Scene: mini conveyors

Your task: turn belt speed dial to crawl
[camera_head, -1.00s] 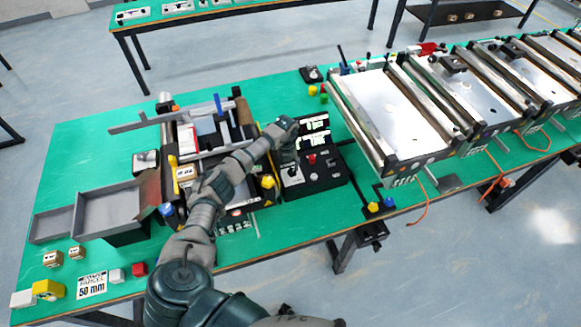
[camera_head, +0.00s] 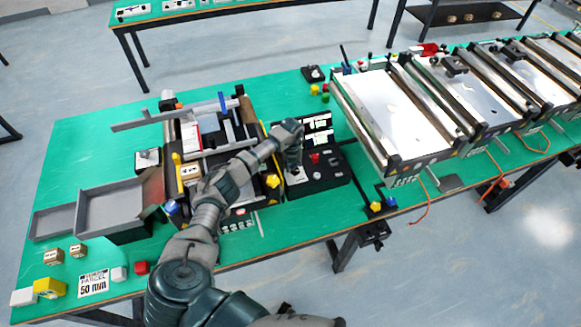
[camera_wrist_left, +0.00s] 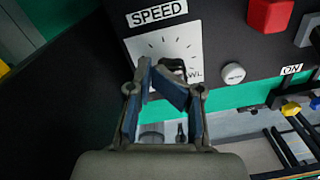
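The black control panel (camera_head: 322,181) stands on the green table, right of the small conveyor. In the left wrist view, its white dial plate (camera_wrist_left: 150,45) has tick marks and a SPEED label (camera_wrist_left: 157,13). The letters "WL" show at the plate's right side. The black dial knob (camera_wrist_left: 177,66) is partly hidden behind my fingers, so its pointing direction is unclear. My left gripper (camera_head: 292,164) is low over the panel's left part. In the wrist view its blue-padded fingers (camera_wrist_left: 152,75) lean together, tips nearly meeting, close beside the knob. I see no knob between them. My right gripper is out of view.
A red button (camera_wrist_left: 270,14) and a round white knob (camera_wrist_left: 233,73) sit right of the dial. The small conveyor (camera_head: 217,132) stands left of the panel, larger conveyors (camera_head: 392,108) to the right. Grey trays (camera_head: 108,210) lie at the left. Bare table shows behind the trays.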

